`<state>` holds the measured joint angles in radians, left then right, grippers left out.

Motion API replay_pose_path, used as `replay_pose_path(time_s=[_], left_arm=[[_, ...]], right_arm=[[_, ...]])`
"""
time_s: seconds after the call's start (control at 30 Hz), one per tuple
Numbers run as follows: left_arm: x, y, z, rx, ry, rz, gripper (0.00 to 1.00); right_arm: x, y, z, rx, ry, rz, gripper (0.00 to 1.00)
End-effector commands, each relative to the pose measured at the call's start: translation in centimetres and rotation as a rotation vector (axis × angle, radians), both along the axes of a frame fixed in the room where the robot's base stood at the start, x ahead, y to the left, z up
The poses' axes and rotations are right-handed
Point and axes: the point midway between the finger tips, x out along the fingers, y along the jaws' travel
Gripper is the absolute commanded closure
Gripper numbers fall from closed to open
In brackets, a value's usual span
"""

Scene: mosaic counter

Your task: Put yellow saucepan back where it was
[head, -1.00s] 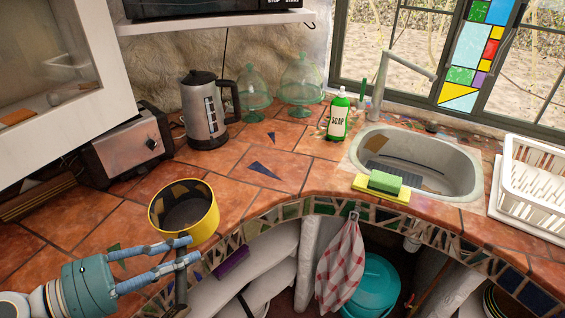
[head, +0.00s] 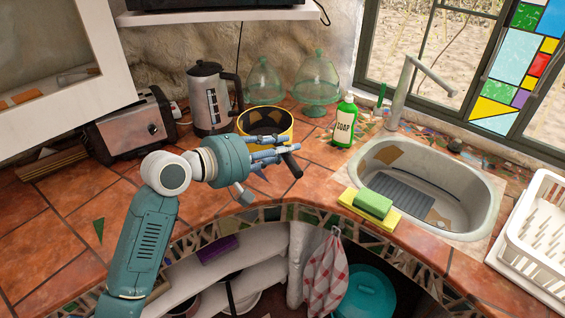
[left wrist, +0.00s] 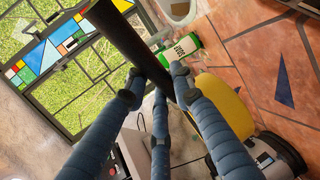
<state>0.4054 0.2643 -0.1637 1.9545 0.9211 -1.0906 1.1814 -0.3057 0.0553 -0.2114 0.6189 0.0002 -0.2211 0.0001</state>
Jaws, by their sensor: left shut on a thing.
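The yellow saucepan (head: 265,120) is at the back of the tiled counter in the head view, in front of the glass domes and right of the kettle. It looks upright; I cannot tell whether its base touches the tiles. My left gripper (head: 272,150) is shut on its dark handle (head: 293,166), which points toward the front right. In the left wrist view, the fingers (left wrist: 156,85) close around the handle (left wrist: 122,42), and part of the yellow pan (left wrist: 226,103) shows behind them. The gripper hides the pan's lower front. My right gripper is not in view.
A kettle (head: 210,98) and toaster (head: 130,125) stand left of the pan. Glass domes (head: 318,82) stand behind it, and a green soap bottle (head: 345,122) to its right. The sink (head: 480,205) and a sponge (head: 373,203) lie further right. Left-front tiles are clear.

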Motion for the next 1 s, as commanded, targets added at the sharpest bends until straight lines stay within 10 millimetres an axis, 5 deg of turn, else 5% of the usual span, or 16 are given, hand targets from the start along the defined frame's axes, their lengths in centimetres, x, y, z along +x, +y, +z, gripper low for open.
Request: replay_pose_path(time_s=[0.03,0.2,0.4,1.0], left_arm=[[1.5,-1.4,2.8,0.003,-0.014,0.014,1.00],[4.4,-4.1,6.6,0.011,0.011,0.074,1.00],[5.6,-5.2,7.9,0.015,0.029,0.107,1.00],[5.6,-5.2,-5.0,0.014,0.032,0.110,1.00]], right_arm=[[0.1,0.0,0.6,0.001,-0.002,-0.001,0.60],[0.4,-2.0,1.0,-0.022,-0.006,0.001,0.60],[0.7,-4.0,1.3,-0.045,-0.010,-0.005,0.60],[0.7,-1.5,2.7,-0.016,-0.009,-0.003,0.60]])
